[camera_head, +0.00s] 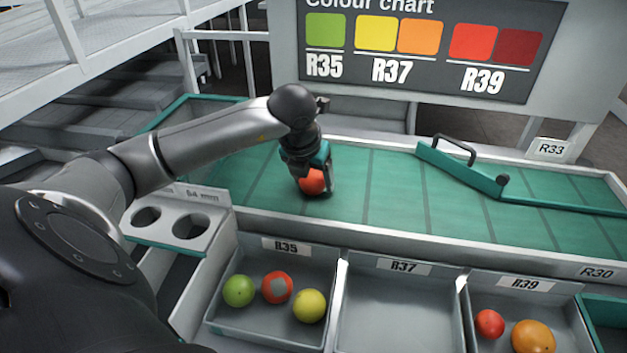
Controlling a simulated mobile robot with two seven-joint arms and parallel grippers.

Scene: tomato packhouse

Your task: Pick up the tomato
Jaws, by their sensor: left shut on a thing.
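A red tomato (312,182) is at the green conveyor belt, left of its middle. My left gripper (315,184) reaches down over it from above and is shut on it, with a finger along the tomato's right side. The upper part of the tomato is hidden by the gripper. I cannot tell whether the tomato touches the belt or is slightly above it. My right gripper is not in view.
Bin R35 (237,331) holds a green, a yellow and a red tomato with a grey patch. Bin R37 (397,312) is empty. Bin R39 (570,318) holds a red and an orange tomato. A green diverter bar (455,167) crosses the belt's right part. A plate with two holes (167,238) stands left.

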